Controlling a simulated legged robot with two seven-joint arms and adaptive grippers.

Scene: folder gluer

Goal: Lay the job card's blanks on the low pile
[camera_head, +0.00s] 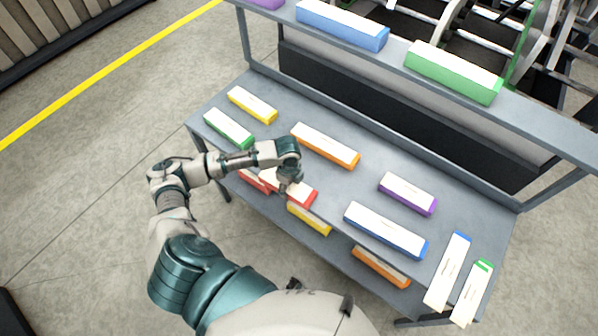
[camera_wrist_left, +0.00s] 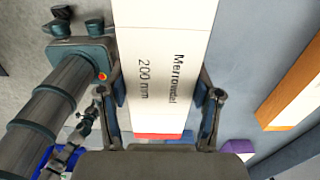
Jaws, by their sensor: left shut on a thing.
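My left gripper (camera_head: 290,186) is over the front edge of the grey table (camera_head: 330,185). It is shut on a red-sided bundle of blanks with a white top (camera_head: 304,194). In the left wrist view the fingers (camera_wrist_left: 160,105) close on both sides of this white bundle (camera_wrist_left: 165,30), printed "Merrowdal 200 mm", with a red end at the bottom. The gripper hides part of the bundle in the head view. I cannot tell whether it touches the table. No job card can be read, and I cannot tell which pile is the low one. My right gripper is not in view.
On the table lie yellow (camera_head: 252,105), green (camera_head: 229,128), orange (camera_head: 325,146), purple (camera_head: 407,194) and blue (camera_head: 385,231) piles. Red, yellow (camera_head: 309,219) and orange (camera_head: 381,266) ones sit lower, below the front edge. An upper shelf (camera_head: 400,50) runs behind.

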